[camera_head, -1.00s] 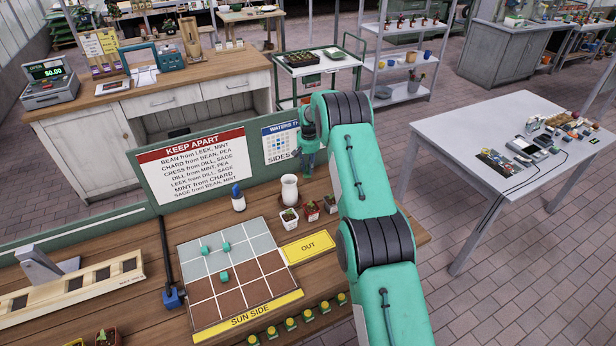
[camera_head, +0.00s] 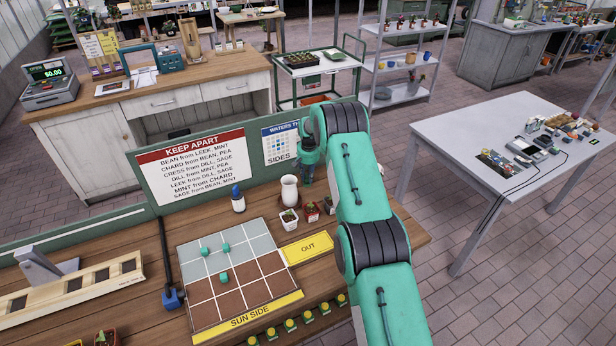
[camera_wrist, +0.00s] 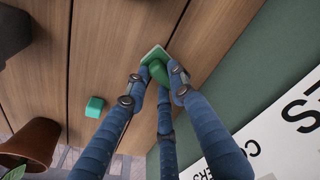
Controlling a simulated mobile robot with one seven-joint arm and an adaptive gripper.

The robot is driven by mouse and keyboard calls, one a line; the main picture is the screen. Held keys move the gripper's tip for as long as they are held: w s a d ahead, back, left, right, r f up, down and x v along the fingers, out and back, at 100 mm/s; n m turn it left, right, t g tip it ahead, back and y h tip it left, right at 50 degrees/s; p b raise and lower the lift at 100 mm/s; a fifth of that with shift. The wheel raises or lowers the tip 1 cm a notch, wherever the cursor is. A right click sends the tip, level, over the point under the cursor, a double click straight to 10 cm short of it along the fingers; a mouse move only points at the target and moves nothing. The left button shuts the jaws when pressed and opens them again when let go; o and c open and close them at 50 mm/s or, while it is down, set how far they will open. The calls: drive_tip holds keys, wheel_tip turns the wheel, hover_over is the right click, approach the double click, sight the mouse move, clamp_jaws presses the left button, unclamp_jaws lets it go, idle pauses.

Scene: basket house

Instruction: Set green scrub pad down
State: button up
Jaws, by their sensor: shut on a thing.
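The green scrub pad (camera_wrist: 155,53) is at the fingertips of my gripper (camera_wrist: 159,78) in the wrist view. The blue-grey fingers are shut on it, and it shows a pale edge and a darker green middle. It is close to the wooden bench top (camera_wrist: 115,45); I cannot tell whether it touches. In the head view my gripper (camera_head: 306,181) is low over the back of the bench, in front of the board, with the pad too small or hidden to make out there.
A small green block (camera_wrist: 95,107) and a terracotta pot (camera_wrist: 30,141) stand near the pad. The head view shows a white vase (camera_head: 289,192), small potted plants (camera_head: 289,219), a grid board (camera_head: 198,296) and the KEEP APART sign (camera_head: 190,163). Bare wood surrounds the pad.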

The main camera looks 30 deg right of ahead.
sight(308, 179)
idle(0.3)
drive_tip(key=o, duration=1.1)
drive_tip(key=shift+f, duration=0.1)
drive_tip(key=shift+c, duration=0.2)
wheel_tip(308, 179, up, 12)
drive_tip(key=s, duration=0.1)
drive_tip(key=shift+s+a+p, duration=0.15)
drive_tip(key=shift+a+p, duration=0.1)
drive_tip(key=shift+p, duration=0.1)
drive_tip(key=shift+r, duration=0.25)
